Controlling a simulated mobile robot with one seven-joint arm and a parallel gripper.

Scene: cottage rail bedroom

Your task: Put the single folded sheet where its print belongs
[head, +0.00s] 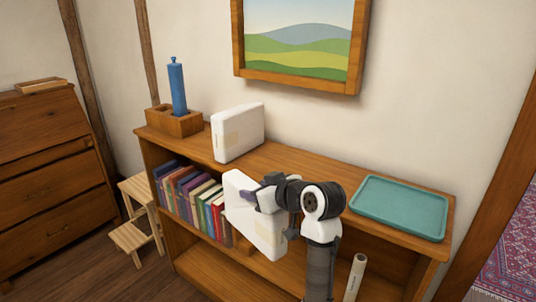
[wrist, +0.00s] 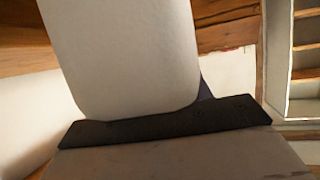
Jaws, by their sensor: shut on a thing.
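My gripper (head: 266,196) is shut on a white, thick, rounded slab (head: 250,228), which looks like the folded sheet. It holds the slab upright and tilted in front of the bookcase, below the top board's front edge. In the wrist view the white slab (wrist: 122,50) rises from behind the dark gripper edge (wrist: 165,124). Any print on it is too faint to read.
The wooden bookcase (head: 300,160) bears a wooden box with a blue bottle (head: 177,88) and a teal tray (head: 400,207). Books (head: 190,195) fill its left shelf. A step stool (head: 135,225) and a drawer chest (head: 45,170) stand left. The bookcase top is clear between slab and tray.

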